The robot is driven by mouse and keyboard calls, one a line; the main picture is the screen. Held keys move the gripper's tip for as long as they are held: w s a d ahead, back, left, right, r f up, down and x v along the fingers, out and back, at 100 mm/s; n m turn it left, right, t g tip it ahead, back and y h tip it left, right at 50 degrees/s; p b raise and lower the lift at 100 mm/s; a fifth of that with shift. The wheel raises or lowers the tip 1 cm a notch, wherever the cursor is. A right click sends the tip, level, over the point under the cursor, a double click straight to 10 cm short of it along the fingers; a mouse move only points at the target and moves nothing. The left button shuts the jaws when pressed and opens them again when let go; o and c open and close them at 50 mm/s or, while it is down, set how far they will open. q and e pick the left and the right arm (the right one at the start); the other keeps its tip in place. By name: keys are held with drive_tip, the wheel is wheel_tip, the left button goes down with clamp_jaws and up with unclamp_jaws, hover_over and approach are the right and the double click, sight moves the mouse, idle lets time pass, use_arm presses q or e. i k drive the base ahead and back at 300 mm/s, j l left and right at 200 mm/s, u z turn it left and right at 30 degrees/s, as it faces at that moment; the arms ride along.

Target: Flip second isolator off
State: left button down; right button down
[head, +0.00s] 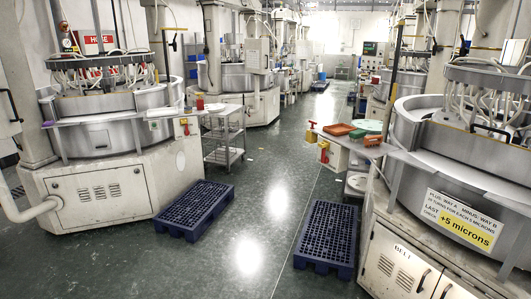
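Neither of my grippers is in the head view.
A blue pallet (194,208) lies on the floor at left, another dark blue pallet (327,237) at right. The green aisle (258,215) between them is clear. A metal trolley (223,137) stands beside the left machine. Orange trays (339,129) lie on the right bench.

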sight(324, 159)
drive_tip(key=i, duration=1.65)
drive_tip(key=i+z, duration=0.2)
drive_tip(key=i, duration=0.3)
drive_tip(key=i+j+z, duration=0.2)
drive_tip(key=i, duration=0.25)
drive_tip(key=i+j+z, duration=0.2)
drive_tip(key=i, duration=0.25)
drive_tip(key=i+j+z, duration=0.2)
drive_tip(key=i, duration=0.25)
drive_tip(key=j, duration=0.1)
